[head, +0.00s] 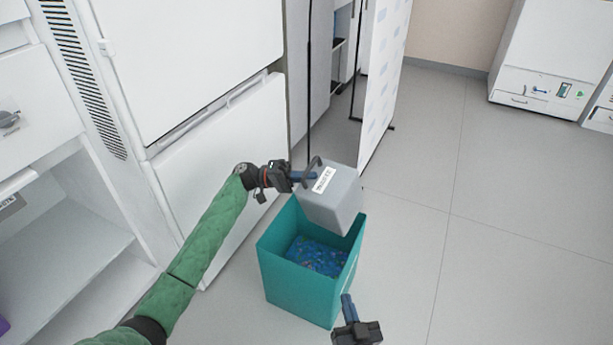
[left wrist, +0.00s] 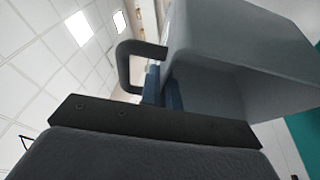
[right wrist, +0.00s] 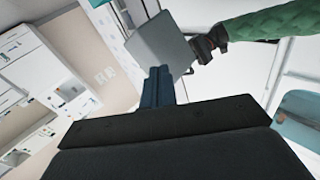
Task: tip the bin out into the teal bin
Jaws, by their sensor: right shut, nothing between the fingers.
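The grey bin (head: 331,198), with a white label and a dark handle (head: 314,172), is held in the air, tipped over the teal bin (head: 300,291). It also shows in the left wrist view (left wrist: 225,40) and the right wrist view (right wrist: 160,48). My left gripper (head: 312,176) is shut on the grey bin at its handle. The teal bin stands open on the floor with small blue pieces (head: 318,256) inside. The grey bin's mouth faces away, so its inside is hidden. My right gripper (head: 346,300) is shut and empty at the teal bin's near right side.
White cabinets (head: 215,170) stand behind and left of the teal bin. A white panel (head: 385,80) stands on the floor behind. The grey tiled floor (head: 490,230) to the right is clear. A white cabinet unit (head: 550,55) stands at the far right.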

